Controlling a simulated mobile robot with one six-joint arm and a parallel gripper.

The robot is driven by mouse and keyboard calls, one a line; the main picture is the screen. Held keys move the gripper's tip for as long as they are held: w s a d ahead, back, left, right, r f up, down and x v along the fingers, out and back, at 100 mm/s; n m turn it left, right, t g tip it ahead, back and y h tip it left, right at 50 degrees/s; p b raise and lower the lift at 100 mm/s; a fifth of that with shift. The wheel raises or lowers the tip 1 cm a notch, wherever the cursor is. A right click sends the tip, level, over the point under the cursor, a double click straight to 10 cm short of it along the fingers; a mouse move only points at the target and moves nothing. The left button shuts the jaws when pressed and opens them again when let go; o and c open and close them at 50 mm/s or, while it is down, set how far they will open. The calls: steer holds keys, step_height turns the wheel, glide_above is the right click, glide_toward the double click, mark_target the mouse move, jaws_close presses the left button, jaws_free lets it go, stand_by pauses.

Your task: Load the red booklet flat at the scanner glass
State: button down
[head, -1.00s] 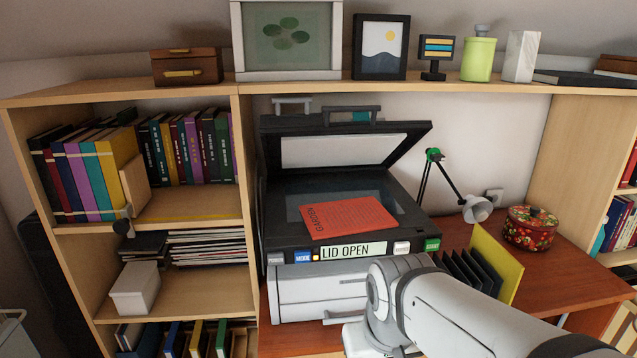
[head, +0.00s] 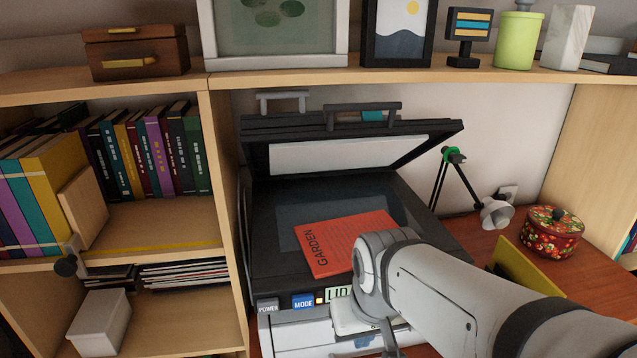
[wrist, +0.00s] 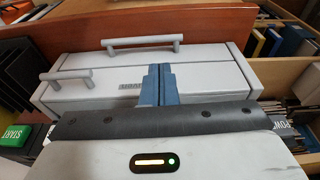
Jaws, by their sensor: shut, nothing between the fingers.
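The red booklet (head: 340,240), marked GARDEN, lies flat but turned at an angle on the scanner glass (head: 300,213). Its near part seems to reach over the black front frame, and my arm hides its near right corner. The scanner lid (head: 345,155) stands open above the glass. My gripper (wrist: 160,72) shows in the wrist view with its blue fingers shut and empty, in front of the scanner's pale grey lower body (wrist: 205,75). In the head view my wrist covers part of the display and front buttons; the fingertips are not clear there.
A blue MODE button (head: 303,303) and a POWER button (head: 268,306) sit on the scanner front. Bookshelves (head: 150,215) border the left.

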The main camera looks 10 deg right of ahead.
steer(key=shift+d+r, duration=0.1)
steer(key=shift+d, duration=0.05)
steer(key=w+d+r+t+p, duration=0.1)
steer(key=w+d+r+p, duration=0.1)
steer(key=w+r+p, duration=0.7)
steer(key=w+d+r+t, duration=0.1)
steer(key=w+d+r, duration=0.1)
steer(key=w, duration=0.1)
steer(key=w+d+r+t, duration=0.1)
steer(key=w+d+r, duration=0.1)
steer(key=w+d, duration=0.1)
steer(key=w+d+r+t, duration=0.2)
steer(key=w, duration=0.2)
steer(key=shift+w+d+r+b, duration=0.1)
steer(key=shift+w+d+b, duration=0.15)
steer(key=shift+w+b, duration=0.15)
steer(key=x, duration=0.9)
steer(key=shift+w+f, duration=0.25)
